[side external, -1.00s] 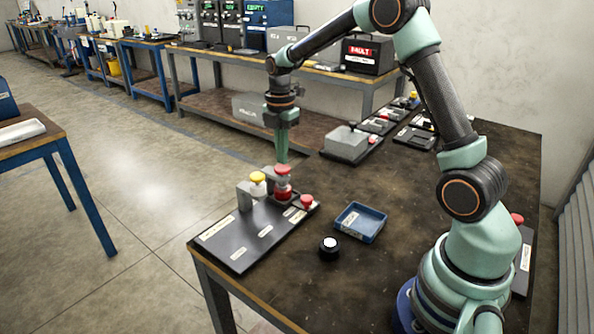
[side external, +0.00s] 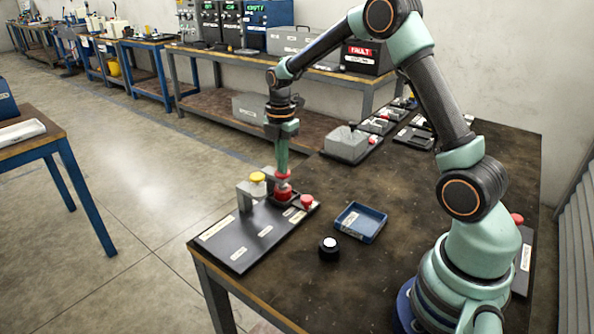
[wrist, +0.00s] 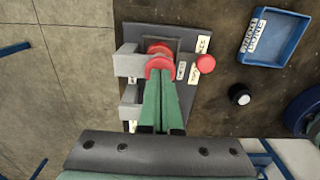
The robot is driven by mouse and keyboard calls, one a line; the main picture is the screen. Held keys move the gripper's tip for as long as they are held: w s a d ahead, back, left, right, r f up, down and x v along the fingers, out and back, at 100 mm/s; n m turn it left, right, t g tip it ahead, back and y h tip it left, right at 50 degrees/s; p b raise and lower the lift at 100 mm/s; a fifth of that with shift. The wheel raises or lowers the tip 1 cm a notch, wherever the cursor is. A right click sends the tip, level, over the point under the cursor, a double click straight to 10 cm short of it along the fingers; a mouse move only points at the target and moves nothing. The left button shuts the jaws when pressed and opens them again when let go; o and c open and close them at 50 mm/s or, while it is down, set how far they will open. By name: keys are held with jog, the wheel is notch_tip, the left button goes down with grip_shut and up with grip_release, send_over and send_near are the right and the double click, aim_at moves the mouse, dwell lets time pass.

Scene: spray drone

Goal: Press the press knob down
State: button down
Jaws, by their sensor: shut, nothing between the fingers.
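In the wrist view, the fingertips (wrist: 159,76) overlap the red cap (wrist: 159,63), so the exact contact is hidden. A yellow-topped knob (side external: 257,177) sits to its left and a low red button (side external: 306,201) to its right.
A blue tray (side external: 346,228) and a black round button with a white top (side external: 328,247) are on the table right of the board. A grey box (side external: 346,144) and other panels stand farther back. The table middle is clear.

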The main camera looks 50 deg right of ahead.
jog(key=shift+f, duration=0.2)
notch_tip(320, 180, up, 14)
jog(key=shift+r, duration=0.25)
dwell(0.9)
jog(key=s+a+r+m+t, duration=0.35)
jog(key=s+a+m, duration=0.25)
jog(key=s+m, duration=0.2)
jog(key=s+a+f+m+t, duration=0.2)
jog(key=s+a+m, duration=0.3)
jog(key=s+m, duration=0.4)
jog(key=shift+s+f+m, duration=0.25)
jog(key=shift+f+m, duration=0.2)
jog(key=shift+m, duration=0.05)
